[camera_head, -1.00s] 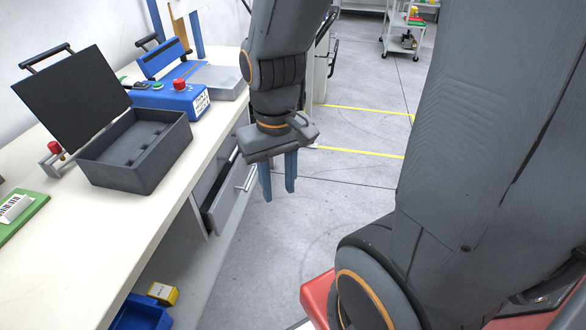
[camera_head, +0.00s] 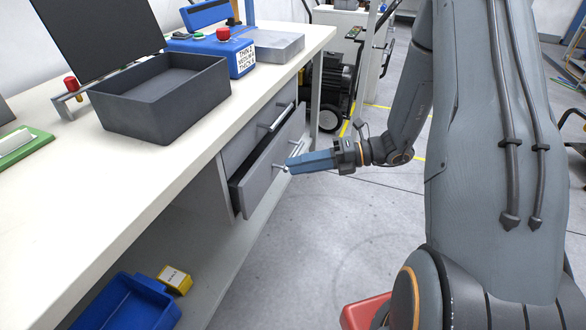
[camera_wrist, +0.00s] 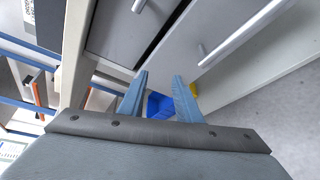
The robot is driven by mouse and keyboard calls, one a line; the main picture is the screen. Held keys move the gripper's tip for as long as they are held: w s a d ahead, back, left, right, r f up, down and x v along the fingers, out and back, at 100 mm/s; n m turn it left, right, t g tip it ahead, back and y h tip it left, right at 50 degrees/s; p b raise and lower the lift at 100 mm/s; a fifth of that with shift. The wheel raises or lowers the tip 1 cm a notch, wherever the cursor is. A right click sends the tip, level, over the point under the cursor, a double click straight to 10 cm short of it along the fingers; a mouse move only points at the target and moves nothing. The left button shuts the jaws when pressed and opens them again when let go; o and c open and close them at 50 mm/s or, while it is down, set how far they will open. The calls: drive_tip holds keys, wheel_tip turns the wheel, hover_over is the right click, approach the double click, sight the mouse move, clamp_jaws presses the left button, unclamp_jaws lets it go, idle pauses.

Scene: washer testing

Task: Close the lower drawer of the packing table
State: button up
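The packing table (camera_head: 110,205) has two grey drawers under its top. The lower drawer (camera_head: 262,184) stands partly open, with a dark gap above its front and a bar handle (camera_head: 291,158). It also shows in the wrist view (camera_wrist: 222,22). The upper drawer (camera_head: 250,135) looks shut; its grey front shows in the wrist view (camera_wrist: 125,32). My gripper (camera_head: 289,165) is beside the lower drawer's front, near its handle, pointing left. In the wrist view its two blue fingers (camera_wrist: 160,76) are apart with nothing between them. I cannot tell whether they touch the drawer.
On the table top are a dark open case (camera_head: 160,105), a blue control box (camera_head: 215,52) and a green board (camera_head: 22,146). A blue bin (camera_head: 125,300) and a yellow box (camera_head: 174,279) sit on the shelf below. The floor (camera_head: 330,235) right of the drawers is clear.

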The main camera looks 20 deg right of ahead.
sight(294, 154)
drive_tip(key=w+d+f+m+t+b, duration=0.3)
drive_tip(key=w+d+f+m+t, duration=0.4)
drive_tip(key=w+d+m, duration=0.15)
drive_tip(key=x, duration=0.2)
drive_tip(key=b+x, duration=0.1)
drive_tip(key=x, duration=0.4)
drive_tip(key=shift+s+a+r, duration=0.15)
drive_tip(key=shift+s+a, duration=0.05)
drive_tip(key=shift+a, duration=0.35)
drive_tip(key=shift+c, duration=0.4)
clamp_jaws()
